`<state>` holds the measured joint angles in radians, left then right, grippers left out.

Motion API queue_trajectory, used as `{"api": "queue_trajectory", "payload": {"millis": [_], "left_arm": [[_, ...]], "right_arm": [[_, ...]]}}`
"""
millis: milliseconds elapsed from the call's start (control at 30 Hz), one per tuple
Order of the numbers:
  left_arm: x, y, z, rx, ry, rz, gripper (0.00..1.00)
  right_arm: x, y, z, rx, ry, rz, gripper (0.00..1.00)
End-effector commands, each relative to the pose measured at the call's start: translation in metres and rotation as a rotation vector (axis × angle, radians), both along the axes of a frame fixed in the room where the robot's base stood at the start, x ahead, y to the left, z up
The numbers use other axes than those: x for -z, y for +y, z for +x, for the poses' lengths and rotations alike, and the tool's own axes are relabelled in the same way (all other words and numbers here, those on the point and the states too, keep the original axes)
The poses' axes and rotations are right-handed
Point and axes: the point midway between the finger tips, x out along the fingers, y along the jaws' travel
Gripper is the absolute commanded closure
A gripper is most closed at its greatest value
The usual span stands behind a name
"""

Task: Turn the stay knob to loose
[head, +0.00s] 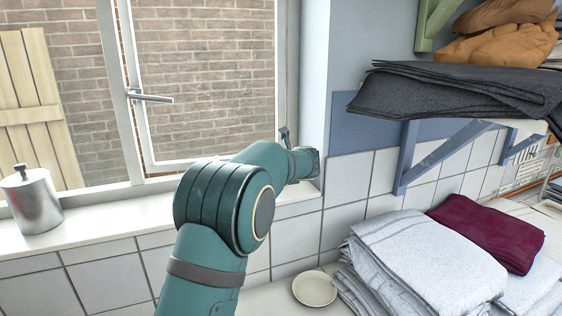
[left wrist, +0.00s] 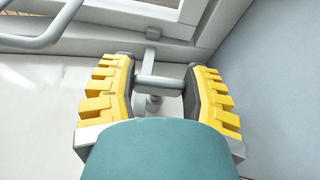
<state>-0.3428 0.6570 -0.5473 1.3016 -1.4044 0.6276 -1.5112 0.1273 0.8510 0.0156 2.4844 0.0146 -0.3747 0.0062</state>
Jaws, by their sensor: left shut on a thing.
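The stay knob (left wrist: 158,83) is a small grey crossbar on a short stem at the foot of the window frame. In the left wrist view it lies between the yellow fingers of my left gripper (left wrist: 158,90), with the dark pads against its two ends. My left gripper is shut on it. In the head view my teal arm hides the fingers and the knob. A thin grey upright piece (head: 285,137) shows just above my wrist, by the window's lower right corner. My right gripper is in neither view.
The open window sash has a handle (head: 150,97). A metal canister (head: 32,200) stands on the sill at left. At right are a bracketed shelf with dark folded cloth (head: 455,92), grey towels (head: 425,265), a maroon cloth (head: 487,232) and a small dish (head: 314,289).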

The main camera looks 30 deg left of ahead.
Motion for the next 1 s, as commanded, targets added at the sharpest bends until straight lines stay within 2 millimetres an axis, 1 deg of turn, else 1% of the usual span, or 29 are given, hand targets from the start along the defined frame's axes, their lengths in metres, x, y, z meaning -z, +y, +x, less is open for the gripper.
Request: {"api": "queue_trajectory", "payload": {"millis": [133,600,633,667,700,733,1000], "left_arm": [[-0.0011,-0.0001,0.0003,-0.032,-0.001,0.000,0.86],[-0.0003,0.0005,0.0000,-0.046,-0.001,0.000,0.86],[-0.0004,0.0005,0.0001,-0.046,-0.001,0.000,0.44],[-0.0003,0.0005,0.0000,-0.046,-0.001,0.000,0.34],[-0.0003,0.0005,0.0000,-0.046,-0.001,0.000,0.20],[-0.0003,0.0005,0.0000,-0.046,-0.001,0.000,0.17],[-0.0002,0.0001,0.0001,-0.045,-0.001,-0.001,0.17]], "right_arm": [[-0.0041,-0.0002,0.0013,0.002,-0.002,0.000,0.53],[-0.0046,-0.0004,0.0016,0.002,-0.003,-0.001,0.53],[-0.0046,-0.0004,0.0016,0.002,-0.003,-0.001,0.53],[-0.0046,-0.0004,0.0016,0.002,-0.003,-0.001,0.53],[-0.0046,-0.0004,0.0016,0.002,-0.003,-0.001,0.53],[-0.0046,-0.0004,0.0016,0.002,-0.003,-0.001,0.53],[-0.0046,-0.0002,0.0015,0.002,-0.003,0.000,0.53]]}}
